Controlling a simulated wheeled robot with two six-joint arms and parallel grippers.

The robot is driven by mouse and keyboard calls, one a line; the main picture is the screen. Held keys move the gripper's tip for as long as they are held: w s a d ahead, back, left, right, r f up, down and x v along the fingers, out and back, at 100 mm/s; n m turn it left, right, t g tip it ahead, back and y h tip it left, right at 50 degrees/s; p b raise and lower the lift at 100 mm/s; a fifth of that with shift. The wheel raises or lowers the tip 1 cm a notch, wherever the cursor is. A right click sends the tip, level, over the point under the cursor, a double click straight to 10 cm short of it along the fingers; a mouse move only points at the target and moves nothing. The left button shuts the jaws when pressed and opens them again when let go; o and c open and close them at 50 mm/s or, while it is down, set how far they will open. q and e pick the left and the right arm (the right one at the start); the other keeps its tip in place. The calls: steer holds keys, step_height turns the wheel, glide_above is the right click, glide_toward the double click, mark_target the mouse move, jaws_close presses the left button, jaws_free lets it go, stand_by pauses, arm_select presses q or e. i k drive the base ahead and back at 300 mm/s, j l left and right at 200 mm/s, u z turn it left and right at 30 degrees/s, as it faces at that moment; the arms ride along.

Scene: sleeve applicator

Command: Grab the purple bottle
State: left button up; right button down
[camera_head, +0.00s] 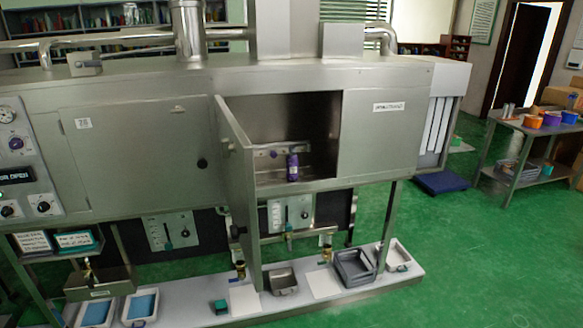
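The purple bottle (292,168) stands upright inside the open middle compartment (325,172) of the steel machine, near the front of its floor. It has a dark cap and a pale mark on its side. The compartment's hinged door (236,185) is swung open toward me on the left side of the opening. Neither of my grippers shows in the head view.
A side table (530,128) with colored tubs stands at right. Green floor (450,240) is clear at front right.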

mark_target(293, 163)
steer(key=i+l+u, duration=0.15)
steer(key=i+l, duration=0.4)
steer(key=i+l+u, duration=0.1)
steer(key=i+l, duration=0.5)
steer(key=i+l+u, duration=0.15)
steer(key=i+l, duration=0.35)
steer(key=l, duration=0.15)
